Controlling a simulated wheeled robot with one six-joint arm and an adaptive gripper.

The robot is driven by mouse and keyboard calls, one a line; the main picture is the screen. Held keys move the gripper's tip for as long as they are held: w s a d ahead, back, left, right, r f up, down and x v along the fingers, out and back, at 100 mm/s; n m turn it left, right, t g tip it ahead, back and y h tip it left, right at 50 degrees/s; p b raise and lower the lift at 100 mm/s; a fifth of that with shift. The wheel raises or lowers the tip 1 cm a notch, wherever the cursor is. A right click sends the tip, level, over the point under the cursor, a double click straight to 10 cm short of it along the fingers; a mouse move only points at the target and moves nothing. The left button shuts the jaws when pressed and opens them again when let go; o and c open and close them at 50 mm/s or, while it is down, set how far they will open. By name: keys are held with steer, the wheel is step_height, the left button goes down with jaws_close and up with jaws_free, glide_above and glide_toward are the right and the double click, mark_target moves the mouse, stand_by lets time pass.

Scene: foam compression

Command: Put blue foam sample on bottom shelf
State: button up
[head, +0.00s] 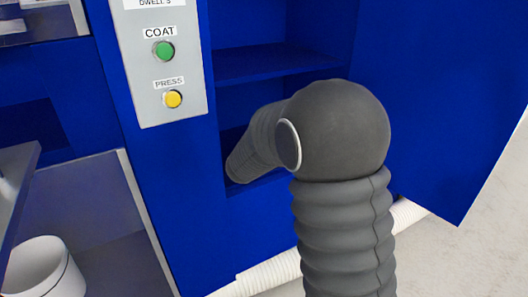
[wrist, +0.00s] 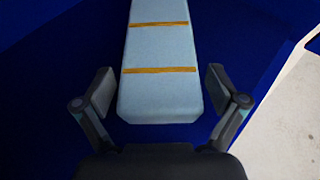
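The blue foam sample (wrist: 160,100) is a long pale-blue block with two orange bands. In the wrist view it lies on a dark blue surface, its near end between the fingers of my gripper (wrist: 158,88). The fingers are open, with a gap on each side of the foam. In the head view my arm reaches into the lower opening of the blue cabinet, at the bottom shelf (head: 272,187). The arm hides the foam and gripper there.
An upper shelf (head: 270,64) lies above my arm. An open blue door (head: 440,100) stands at the right. A panel (head: 148,108) with green COAT and yellow PRESS buttons is left of the opening. A white bucket (head: 62,275) stands lower left; a white hose (head: 265,275) runs along the floor.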

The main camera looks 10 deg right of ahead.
steer(key=shift+r, duration=0.2)
steer(key=v, duration=1.1)
steer(key=shift+w+p, duration=0.1)
steer(key=shift+p, duration=0.2)
steer(key=shift+s+a+r, duration=0.15)
steer(key=shift+s, duration=0.3)
steer(key=s+d+r+m+g, duration=0.1)
steer(key=s+d+m+g, duration=0.2)
steer(key=s+d+m, duration=0.35)
steer(key=s+d+r+m+g, duration=0.15)
steer(key=s+d+m, duration=0.25)
steer(key=s+m, duration=0.5)
steer(key=s+a+m+g+y, duration=0.1)
steer(key=s+a+m+y, duration=0.2)
steer(key=s+m, duration=0.4)
steer(key=s+a+f+m+g+y, duration=0.1)
steer(key=s+a+m+y, duration=0.2)
steer(key=s+m, duration=0.5)
